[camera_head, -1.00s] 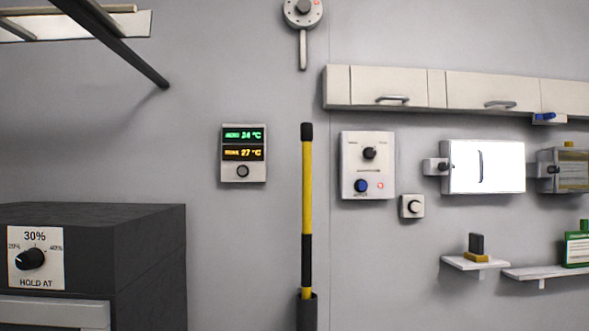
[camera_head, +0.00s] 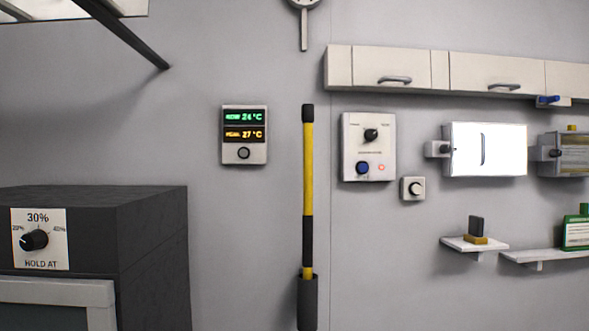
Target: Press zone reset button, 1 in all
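A white control panel (camera_head: 368,147) hangs on the wall right of center. It has a black knob (camera_head: 370,135), a blue round button (camera_head: 362,168) and a small lit red lamp (camera_head: 381,167) beside the button. Its lettering is too small to read, so I cannot tell whether the blue button is the zone reset button. A thermometer display (camera_head: 244,134) to the left shows 24 °C in green and 27 °C in amber, with a dark round button (camera_head: 243,153) below. A small white box with a round knob or button (camera_head: 412,188) sits lower right of the panel. My gripper is not in view.
A dark cabinet (camera_head: 150,230) with a 30% dial (camera_head: 34,240) stands at lower left. A yellow-black pole (camera_head: 308,180) stands in a dark holder between display and panel. Wall cupboards (camera_head: 480,75), a bright white box (camera_head: 488,150) and small shelves (camera_head: 545,256) are at right.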

